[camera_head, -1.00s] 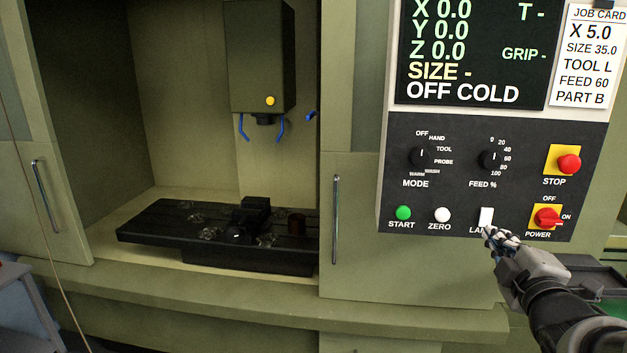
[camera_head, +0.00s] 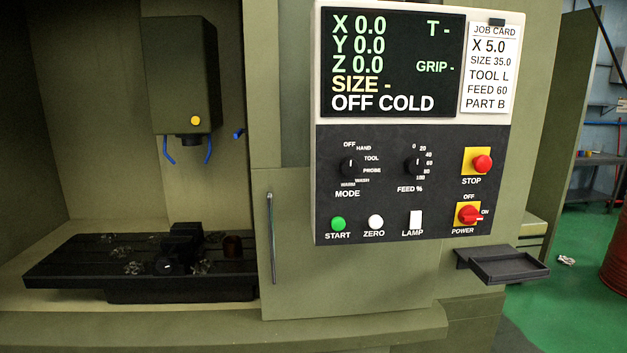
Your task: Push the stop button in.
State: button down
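The stop button (camera_head: 482,164) is a red round knob on a yellow square plate, at the upper right of the black control panel (camera_head: 385,205). It stands out from its plate; nothing touches it. The word STOP is printed below it.
The screen (camera_head: 392,62) reads OFF COLD. A job card (camera_head: 488,68) hangs beside it. A small dark tray (camera_head: 508,266) juts out below the panel's right side. A door handle (camera_head: 271,238) is at the left. Green floor (camera_head: 570,300) is open at the right.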

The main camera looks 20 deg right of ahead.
aim_at(481, 163)
jog(key=z, duration=1.3)
